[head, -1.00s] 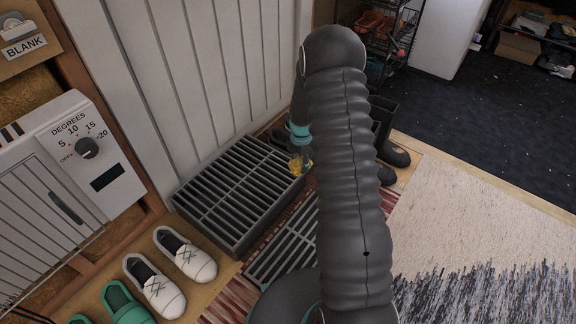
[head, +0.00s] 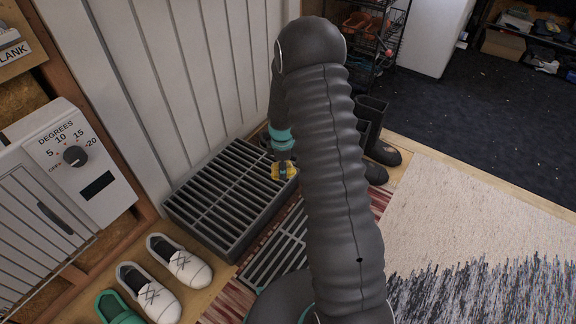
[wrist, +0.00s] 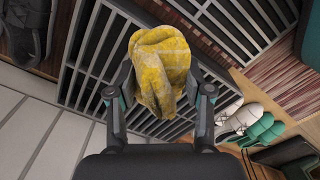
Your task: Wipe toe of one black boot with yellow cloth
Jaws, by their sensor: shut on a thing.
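The yellow checked cloth (wrist: 160,68) is bunched between the fingers of my gripper (wrist: 160,92) in the wrist view. In the head view the cloth (head: 283,171) shows as a small yellow patch under my gripper (head: 283,160), over the right end of the dark slatted rack. My gripper is shut on the cloth. The black boots (head: 383,150) stand right of my arm, toes toward the right; my arm hides part of them. The cloth is apart from the visible toes. Dark footwear also shows at the top left of the wrist view (wrist: 28,30).
The slatted rack (head: 225,205) stands against the white panelled wall (head: 150,85). White shoes (head: 180,262) and green clogs (head: 117,308) are at lower left, below a heater (head: 75,165). A pale rug (head: 470,210) lies right. A wire shelf (head: 375,40) stands behind the boots.

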